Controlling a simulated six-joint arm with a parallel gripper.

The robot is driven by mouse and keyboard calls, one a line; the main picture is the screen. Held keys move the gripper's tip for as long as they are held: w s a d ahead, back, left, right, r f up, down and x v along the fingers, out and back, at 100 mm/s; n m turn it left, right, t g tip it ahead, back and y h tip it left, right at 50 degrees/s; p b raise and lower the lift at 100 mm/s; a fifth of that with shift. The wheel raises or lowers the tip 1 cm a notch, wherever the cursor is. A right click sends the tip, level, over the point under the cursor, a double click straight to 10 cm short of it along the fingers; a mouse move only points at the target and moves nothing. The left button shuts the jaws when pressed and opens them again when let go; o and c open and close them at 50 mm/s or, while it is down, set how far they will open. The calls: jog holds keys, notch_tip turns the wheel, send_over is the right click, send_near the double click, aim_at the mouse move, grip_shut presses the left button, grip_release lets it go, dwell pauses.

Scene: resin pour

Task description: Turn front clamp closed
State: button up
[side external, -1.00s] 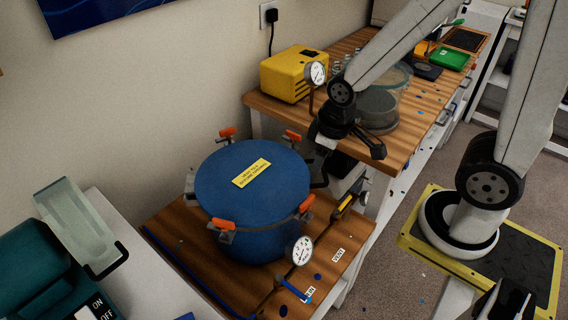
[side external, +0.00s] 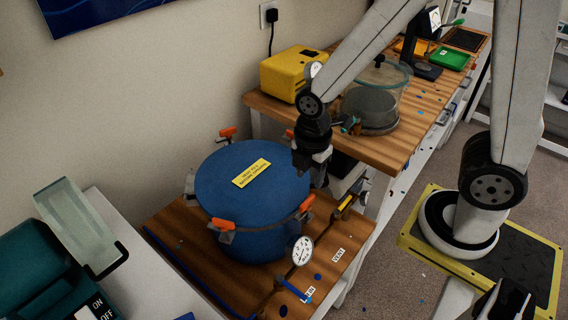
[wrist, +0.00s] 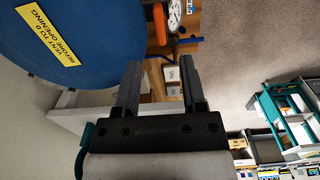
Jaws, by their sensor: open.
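The blue pressure pot (side external: 250,195) stands on the wooden bench with a yellow label on its lid. Orange-handled clamps sit around its rim: one at the near left (side external: 222,224), one at the near right (side external: 307,203), two at the back. I cannot tell which is the front clamp, or whether each is closed. My gripper (side external: 305,174) is above the pot's right rim, behind the near-right clamp, touching no clamp that I can see. In the wrist view my gripper (wrist: 160,64) is open and empty, with an orange clamp handle (wrist: 160,22) beyond the fingertips.
A dial gauge (side external: 300,250) and a blue-handled valve (side external: 293,290) are at the pot's front right. A glass chamber (side external: 385,95) and a yellow pump (side external: 293,75) stand on the far bench. A green machine (side external: 40,265) is at lower left.

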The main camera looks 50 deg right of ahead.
aim_at(307, 200)
jog(key=shift+f, duration=0.1)
jog(key=shift+f, duration=3.75)
grip_shut()
